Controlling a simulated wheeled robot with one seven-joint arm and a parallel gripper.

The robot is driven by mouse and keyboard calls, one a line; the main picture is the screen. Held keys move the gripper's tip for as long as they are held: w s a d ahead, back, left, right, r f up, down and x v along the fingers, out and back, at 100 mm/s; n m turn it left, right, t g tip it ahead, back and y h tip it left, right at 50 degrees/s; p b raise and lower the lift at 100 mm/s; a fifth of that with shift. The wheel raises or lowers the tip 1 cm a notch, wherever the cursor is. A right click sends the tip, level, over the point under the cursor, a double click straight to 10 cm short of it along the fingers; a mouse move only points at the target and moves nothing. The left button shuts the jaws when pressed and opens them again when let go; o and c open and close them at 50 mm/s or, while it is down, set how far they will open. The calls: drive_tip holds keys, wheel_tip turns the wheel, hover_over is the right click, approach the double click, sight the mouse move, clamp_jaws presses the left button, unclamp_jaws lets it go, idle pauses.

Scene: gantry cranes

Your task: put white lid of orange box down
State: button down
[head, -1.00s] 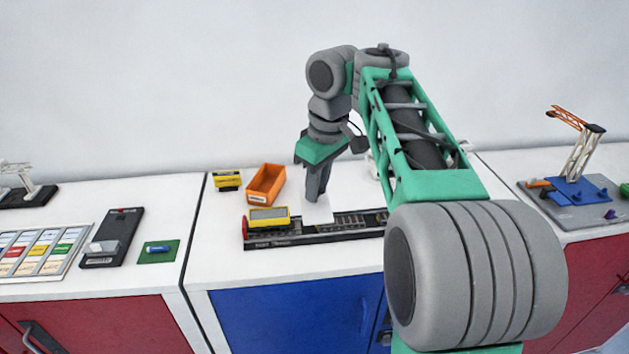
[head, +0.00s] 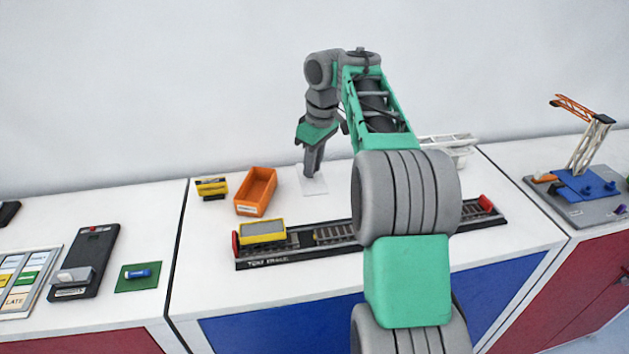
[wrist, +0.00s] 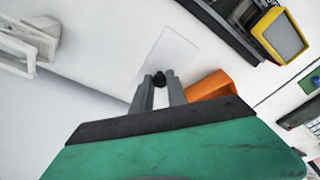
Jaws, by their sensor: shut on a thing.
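The white lid (head: 316,186) is a thin, flat square on or just above the white tabletop, right of the open orange box (head: 256,190) and behind the track. I cannot tell for sure whether it touches the table. My gripper (head: 312,172) points down over the lid. In the wrist view, my gripper (wrist: 160,80) is shut on the lid's small dark knob, with the white lid (wrist: 168,52) spreading out beyond the fingertips. The orange box (wrist: 211,86) shows beside the right finger, partly hidden by my gripper.
A black track (head: 330,237) with a yellow wagon (head: 262,231) runs along the front. A yellow block (head: 212,187) stands left of the box. A white crane piece (head: 450,145) is at the back right.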

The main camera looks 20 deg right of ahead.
sight(315, 177)
drive_tip(key=f, duration=0.1)
drive_tip(key=w+d+f+b, duration=0.1)
drive_tip(key=f, duration=0.1)
drive_tip(key=w+f, duration=0.1)
drive_tip(key=f, duration=0.1)
drive_tip(key=shift+d+f+b, duration=0.2)
drive_tip(key=shift+b, duration=0.2)
drive_tip(key=shift+f, duration=0.2)
drive_tip(key=shift+f, duration=0.2)
drive_tip(key=c, duration=1.3)
unclamp_jaws()
drive_tip(key=shift+r, duration=0.1)
